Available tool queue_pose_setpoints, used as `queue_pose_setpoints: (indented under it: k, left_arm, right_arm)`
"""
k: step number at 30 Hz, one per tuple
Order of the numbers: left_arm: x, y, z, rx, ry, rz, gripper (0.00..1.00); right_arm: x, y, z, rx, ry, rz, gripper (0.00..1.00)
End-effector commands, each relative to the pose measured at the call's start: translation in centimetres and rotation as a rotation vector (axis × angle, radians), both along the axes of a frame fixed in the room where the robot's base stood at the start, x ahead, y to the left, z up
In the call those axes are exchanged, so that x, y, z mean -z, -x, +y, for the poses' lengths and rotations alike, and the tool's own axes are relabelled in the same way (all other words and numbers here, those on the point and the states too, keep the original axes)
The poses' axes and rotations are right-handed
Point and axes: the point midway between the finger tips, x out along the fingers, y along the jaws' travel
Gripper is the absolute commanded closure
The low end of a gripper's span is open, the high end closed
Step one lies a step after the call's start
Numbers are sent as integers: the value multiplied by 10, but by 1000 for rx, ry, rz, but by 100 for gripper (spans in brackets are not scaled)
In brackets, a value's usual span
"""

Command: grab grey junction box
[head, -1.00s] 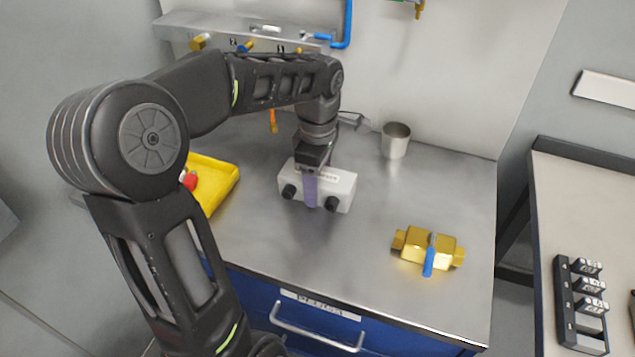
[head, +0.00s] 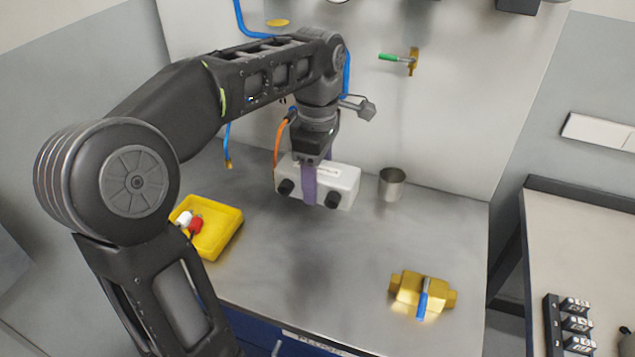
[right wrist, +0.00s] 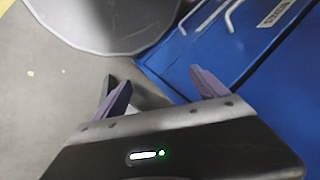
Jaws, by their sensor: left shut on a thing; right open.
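The grey junction box (head: 340,183) is a light box with black round glands on its front. My left gripper (head: 309,185) is shut on it from above, with a purple finger showing across its front. The box appears raised above the steel worktop, with a soft dark shadow below it. In the right wrist view my right gripper (right wrist: 160,90) is open and empty, its purple fingers apart over the floor near a blue drawer cabinet (right wrist: 215,45). The right gripper does not show in the head view.
On the worktop (head: 330,260) stand a yellow tray (head: 225,232) with red and white items, a metal cup (head: 391,184) and a brass valve with blue handle (head: 409,290). A green-handled valve (head: 413,61) is on the back wall. A side table (head: 580,240) stands right.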

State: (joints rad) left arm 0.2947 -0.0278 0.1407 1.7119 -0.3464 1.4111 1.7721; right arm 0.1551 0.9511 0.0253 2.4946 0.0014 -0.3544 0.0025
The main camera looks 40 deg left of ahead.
Motion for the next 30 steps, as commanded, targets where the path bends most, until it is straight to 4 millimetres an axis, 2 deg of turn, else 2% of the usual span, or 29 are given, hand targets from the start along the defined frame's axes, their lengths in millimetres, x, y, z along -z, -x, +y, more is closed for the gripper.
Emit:
queue_pose_setpoints:
  k: [1,9,30]
  left_arm:
    - [-16,0,0,0,0,-1,98]
    - [-37,0,0,0,0,-1,98]
    - [-39,0,0,0,0,-1,98]
  right_arm:
    - [-15,1,0,0,2,3,17]
    - [-33,4,-2,4,9,14,17]
    - [-34,5,-2,4,10,15,17]
